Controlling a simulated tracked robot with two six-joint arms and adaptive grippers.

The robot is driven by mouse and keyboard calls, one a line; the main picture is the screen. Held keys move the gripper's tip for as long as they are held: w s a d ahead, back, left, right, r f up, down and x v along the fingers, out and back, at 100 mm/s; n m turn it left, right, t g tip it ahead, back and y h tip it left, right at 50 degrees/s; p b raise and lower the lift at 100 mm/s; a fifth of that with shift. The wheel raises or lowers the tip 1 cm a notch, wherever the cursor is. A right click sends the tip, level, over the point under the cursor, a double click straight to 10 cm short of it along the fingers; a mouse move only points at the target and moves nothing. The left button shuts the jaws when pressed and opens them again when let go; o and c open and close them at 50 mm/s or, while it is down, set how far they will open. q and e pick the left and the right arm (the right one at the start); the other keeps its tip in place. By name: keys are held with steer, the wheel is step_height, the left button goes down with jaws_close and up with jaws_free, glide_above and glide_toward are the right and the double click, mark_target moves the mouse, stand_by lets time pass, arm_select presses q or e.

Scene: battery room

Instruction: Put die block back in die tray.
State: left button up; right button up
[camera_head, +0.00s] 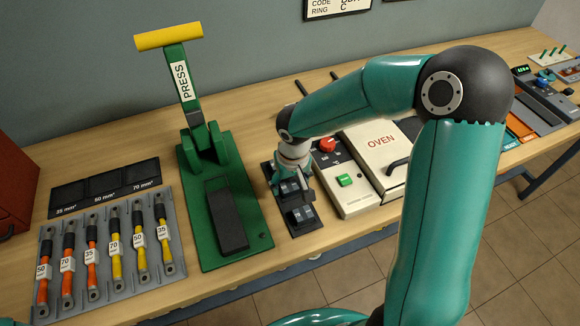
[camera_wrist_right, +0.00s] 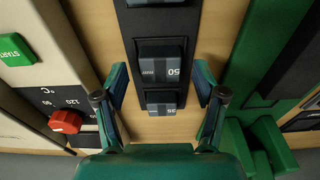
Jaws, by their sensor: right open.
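A narrow dark tray (camera_wrist_right: 125,25), which looks like the die tray, lies between the green press and the oven. It holds dark die blocks: one marked 50 (camera_wrist_right: 162,66), one that looks marked 35 (camera_wrist_right: 162,104) at its far end, and another cut off at the wrist view's top edge. In the head view two blocks show, a middle one (camera_head: 290,189) and a front one (camera_head: 301,215). My right gripper (camera_wrist_right: 161,80) is open over the tray's far end, one finger on each side, apart from the blocks. The head view hides the far block. My left gripper is out of view.
The green press (camera_head: 224,210) stands left of the tray. The oven unit (camera_head: 352,205) with a red knob and green button stands close on the right. A three-part black tray (camera_head: 107,182) and a cable rack (camera_head: 112,285) lie far left. Only narrow bench strips flank the tray.

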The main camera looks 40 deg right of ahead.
step_height(320, 180, up, 11)
steer(key=s, duration=0.1)
steer(key=shift+s+a, duration=0.15)
steer(key=shift+s, duration=0.05)
steer(key=shift+f, duration=0.1)
stand_by(0.4)
